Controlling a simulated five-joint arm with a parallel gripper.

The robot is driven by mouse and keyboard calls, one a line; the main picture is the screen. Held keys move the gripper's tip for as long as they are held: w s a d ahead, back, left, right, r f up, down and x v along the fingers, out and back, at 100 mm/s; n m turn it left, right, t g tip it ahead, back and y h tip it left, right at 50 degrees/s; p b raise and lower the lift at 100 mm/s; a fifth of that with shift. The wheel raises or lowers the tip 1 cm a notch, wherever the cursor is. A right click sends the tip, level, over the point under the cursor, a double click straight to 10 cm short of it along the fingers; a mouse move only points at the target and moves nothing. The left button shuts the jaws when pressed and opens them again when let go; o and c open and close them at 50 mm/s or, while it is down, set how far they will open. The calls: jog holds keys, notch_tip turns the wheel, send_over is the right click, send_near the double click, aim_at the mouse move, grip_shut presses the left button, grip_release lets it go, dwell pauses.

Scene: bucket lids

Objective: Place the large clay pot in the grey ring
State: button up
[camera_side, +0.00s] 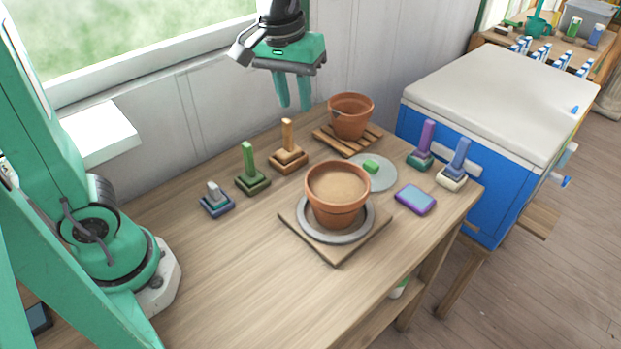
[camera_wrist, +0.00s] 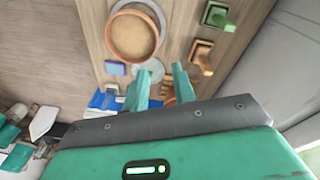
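The large clay pot (camera_side: 337,205) stands upright on the wooden board, its base inside the grey ring (camera_side: 306,226), whose rim shows around it. In the wrist view the large pot (camera_wrist: 133,38) shows from above, with part of the grey ring (camera_wrist: 157,12) beside it. My gripper (camera_side: 294,106) hangs high above the back of the table, apart from both pots. Its two fingers are spread and empty, as the wrist view also shows (camera_wrist: 161,80).
A smaller clay pot (camera_side: 350,118) stands on a slatted wooden stand (camera_side: 328,142) behind. A grey lid with a green knob (camera_side: 380,178) and a purple-edged block (camera_side: 415,199) lie to the right. Several stepped, upright-handled blocks stand around. The table's front left is clear.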

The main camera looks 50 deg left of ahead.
jog(key=s+a+f+m+t, duration=0.2)
jog(key=s+a+m+t, duration=0.2)
jog(key=s, duration=0.9)
jog(key=a, duration=0.3)
